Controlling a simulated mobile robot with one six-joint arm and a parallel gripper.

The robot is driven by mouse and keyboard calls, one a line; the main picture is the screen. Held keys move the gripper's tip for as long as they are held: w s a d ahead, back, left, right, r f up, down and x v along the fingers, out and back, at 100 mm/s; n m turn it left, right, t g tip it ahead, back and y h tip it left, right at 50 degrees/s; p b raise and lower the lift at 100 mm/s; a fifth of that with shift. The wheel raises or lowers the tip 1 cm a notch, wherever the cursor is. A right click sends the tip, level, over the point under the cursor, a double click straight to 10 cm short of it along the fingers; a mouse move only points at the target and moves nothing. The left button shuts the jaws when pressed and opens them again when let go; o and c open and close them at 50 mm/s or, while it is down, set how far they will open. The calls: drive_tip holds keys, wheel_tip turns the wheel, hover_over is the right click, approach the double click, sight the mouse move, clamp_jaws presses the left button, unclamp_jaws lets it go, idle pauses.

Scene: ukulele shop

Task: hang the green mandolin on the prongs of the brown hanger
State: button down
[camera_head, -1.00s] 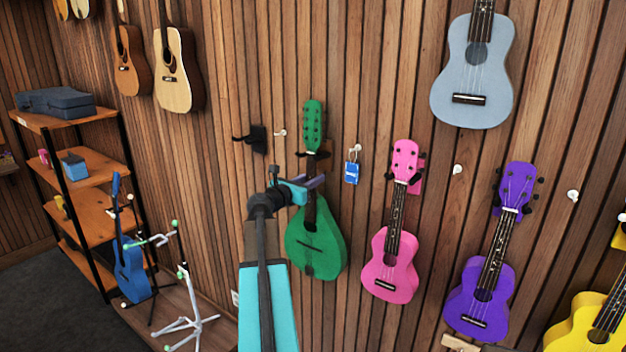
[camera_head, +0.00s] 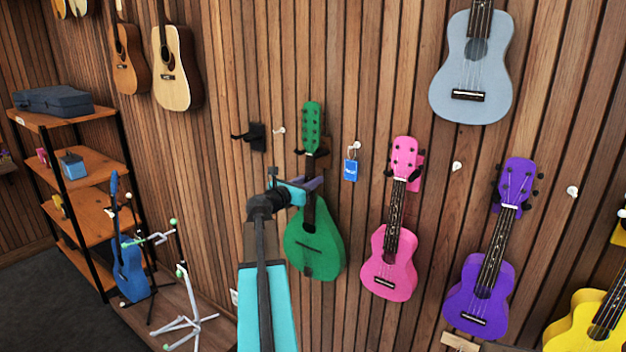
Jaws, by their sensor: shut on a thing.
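The green mandolin (camera_head: 314,250) is upright in front of the slatted wall, headstock up and body down. My gripper (camera_head: 308,186) is shut on its neck, between headstock and body. The brown hanger (camera_head: 322,152) shows only in part, behind the mandolin at the base of the headstock; a dark prong sticks out on the left. The headstock stands above the prong level. I cannot tell whether the mandolin touches the prongs.
An empty black hanger (camera_head: 252,137) is to the left. A blue tag (camera_head: 350,170) hangs close on the right, then a pink ukulele (camera_head: 391,250) and a purple ukulele (camera_head: 483,280). A shelf (camera_head: 92,205) and a white stand (camera_head: 186,310) are at lower left.

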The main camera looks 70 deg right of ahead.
drive_tip(key=shift+f, duration=0.3)
idle(0.4)
drive_tip(key=c, duration=1.3)
unclamp_jaws()
drive_tip(key=shift+c, duration=0.2)
drive_tip(key=shift+f, duration=0.15)
drive_tip(key=shift+w+a, duration=0.15)
drive_tip(key=shift+a, duration=0.3)
drive_tip(key=shift+w+a, duration=0.2)
drive_tip(key=shift+a, duration=0.35)
drive_tip(key=shift+a, duration=0.1)
